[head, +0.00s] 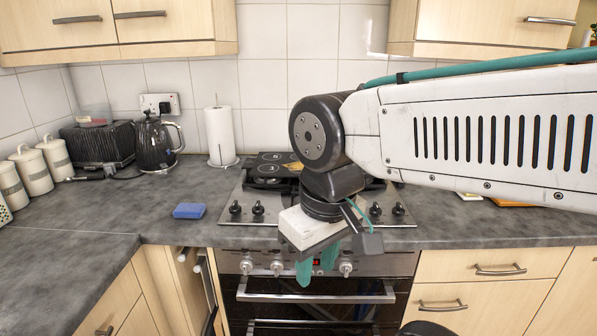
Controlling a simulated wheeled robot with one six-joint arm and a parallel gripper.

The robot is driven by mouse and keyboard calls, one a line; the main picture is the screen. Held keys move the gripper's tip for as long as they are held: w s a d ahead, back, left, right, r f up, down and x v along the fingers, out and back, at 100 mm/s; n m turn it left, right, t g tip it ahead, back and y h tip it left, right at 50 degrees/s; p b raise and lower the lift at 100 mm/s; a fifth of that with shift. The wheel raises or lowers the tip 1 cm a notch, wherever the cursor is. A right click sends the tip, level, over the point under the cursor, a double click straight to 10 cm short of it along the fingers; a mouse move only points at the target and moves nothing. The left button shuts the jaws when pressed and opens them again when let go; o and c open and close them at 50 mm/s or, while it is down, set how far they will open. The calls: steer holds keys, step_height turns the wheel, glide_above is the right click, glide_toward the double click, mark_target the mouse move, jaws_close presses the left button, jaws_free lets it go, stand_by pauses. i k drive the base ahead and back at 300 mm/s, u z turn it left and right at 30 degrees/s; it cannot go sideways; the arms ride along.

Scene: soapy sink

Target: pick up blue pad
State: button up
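The blue pad (189,211) is a small flat block lying on the dark grey worktop, left of the hob and near the front edge. My gripper (317,265) hangs in front of the oven, to the right of the pad and well apart from it. Its two teal fingers point down. A gap with part of the oven panel shows between them, so it is open, and I see nothing held in it.
The gas hob (228,207) with its knobs is behind my gripper, partly hidden by my arm. A black kettle (154,142), toaster (98,144), paper towel roll (220,135) and white canisters (35,169) stand at the back left. The worktop around the pad is clear.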

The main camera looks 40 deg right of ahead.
mark_target(184, 210)
steer(key=k, duration=0.45)
steer(key=u, duration=0.6)
steer(key=i, duration=0.95)
steer(key=z, duration=0.7)
steer(key=i, duration=0.5)
steer(key=z, duration=0.5)
